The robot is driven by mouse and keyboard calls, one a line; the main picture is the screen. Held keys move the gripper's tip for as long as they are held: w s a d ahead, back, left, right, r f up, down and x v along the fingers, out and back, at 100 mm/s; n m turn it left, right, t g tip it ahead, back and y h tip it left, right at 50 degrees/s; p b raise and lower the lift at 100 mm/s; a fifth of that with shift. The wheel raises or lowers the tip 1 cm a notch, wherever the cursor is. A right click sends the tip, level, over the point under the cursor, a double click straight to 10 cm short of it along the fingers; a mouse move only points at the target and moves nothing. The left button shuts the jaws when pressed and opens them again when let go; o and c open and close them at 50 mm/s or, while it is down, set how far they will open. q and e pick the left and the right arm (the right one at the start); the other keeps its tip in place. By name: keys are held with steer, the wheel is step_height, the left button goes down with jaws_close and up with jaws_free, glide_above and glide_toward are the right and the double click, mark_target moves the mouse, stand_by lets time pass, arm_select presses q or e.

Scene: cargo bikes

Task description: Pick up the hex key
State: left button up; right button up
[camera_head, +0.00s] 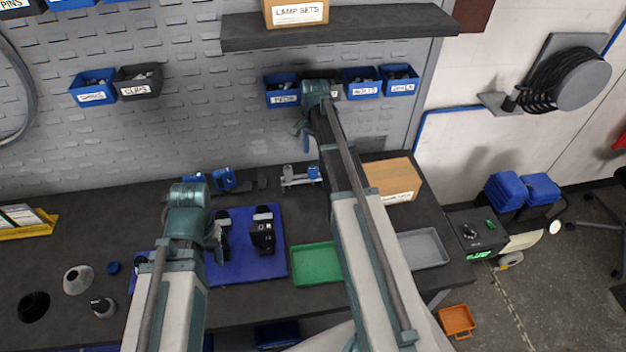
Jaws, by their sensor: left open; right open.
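I cannot make out a hex key in the head view; it may be too small to tell or hidden behind my arms. My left gripper (217,240) is open, low over the left part of the blue mat (272,267) on the dark workbench. My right gripper (303,134) is open and raised in front of the pegboard, just below the blue bins. My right arm hides part of the bench to the right of the green tray. Both grippers appear empty, though their fingertips show only small.
Black parts (262,237) lie on the blue mat. A green tray (316,282), a grey tray (446,262) and a cardboard box (392,179) stand to the right. Cones (77,280) stand at the left. A shelf (340,27) overhangs the bench. The bench's front middle is mostly clear.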

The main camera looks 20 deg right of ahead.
mark_target(313, 168)
arm_select(q)
steer(key=shift+f+b, duration=3.65)
steer(key=shift+f, duration=0.55)
arm_select(e)
steer(key=shift+a+f, duration=0.15)
steer(key=shift+f, duration=4)
arm_select(q)
steer(key=shift+r, duration=0.1)
arm_select(e)
steer(key=shift+r, duration=0.1)
jaws_close()
